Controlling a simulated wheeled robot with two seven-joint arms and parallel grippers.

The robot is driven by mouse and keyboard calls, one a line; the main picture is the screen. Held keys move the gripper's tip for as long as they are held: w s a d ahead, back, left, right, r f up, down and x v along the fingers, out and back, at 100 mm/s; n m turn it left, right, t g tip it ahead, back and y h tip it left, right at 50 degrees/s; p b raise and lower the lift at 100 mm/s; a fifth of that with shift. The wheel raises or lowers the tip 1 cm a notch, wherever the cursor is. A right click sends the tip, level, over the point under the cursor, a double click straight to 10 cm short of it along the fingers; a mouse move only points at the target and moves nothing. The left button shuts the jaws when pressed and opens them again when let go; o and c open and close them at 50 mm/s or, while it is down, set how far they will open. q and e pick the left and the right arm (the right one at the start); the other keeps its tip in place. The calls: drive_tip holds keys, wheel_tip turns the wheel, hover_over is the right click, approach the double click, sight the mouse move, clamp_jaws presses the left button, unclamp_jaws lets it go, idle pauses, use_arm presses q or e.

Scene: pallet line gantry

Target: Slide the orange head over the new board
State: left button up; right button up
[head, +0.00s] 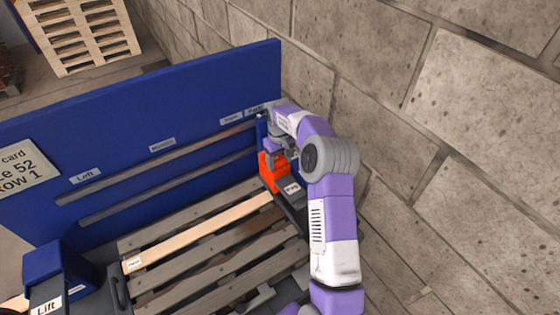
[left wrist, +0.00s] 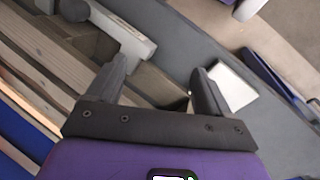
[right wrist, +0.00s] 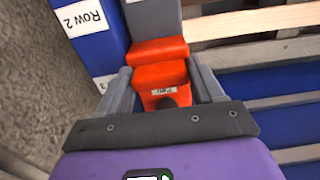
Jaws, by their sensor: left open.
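The orange head (head: 268,172) is at the right end of the pallet, by the blue panel, close to the right end of a paler, newer-looking board (head: 205,233). My right gripper (head: 283,152) is at the head. In the right wrist view its fingers (right wrist: 163,75) lie along both sides of the orange head (right wrist: 160,78), with no clear gap. The pale board (right wrist: 265,21) shows there at the upper right, beside the head. My left gripper (left wrist: 158,72) is open and empty above a grey surface and pallet boards.
A blue panel (head: 130,150) with two slots stands behind the pallet (head: 215,255). A block wall (head: 480,110) is close on the right. A blue unit labelled Lift (head: 55,265) stands at the front left. A dark rail with a label (head: 292,190) runs at the pallet's right end.

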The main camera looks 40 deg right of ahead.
drive_tip(key=shift+w+r, duration=0.2)
drive_tip(key=shift+w, duration=0.2)
drive_tip(key=shift+s+a+r, duration=0.1)
drive_tip(key=o, duration=1.2)
drive_tip(key=shift+c, duration=0.2)
drive_tip(key=o, duration=0.3)
drive_tip(key=shift+f, duration=0.2)
drive_tip(key=shift+s+r, duration=0.1)
wheel_tip(320, 180, up, 8)
drive_tip(key=shift+f, duration=0.25)
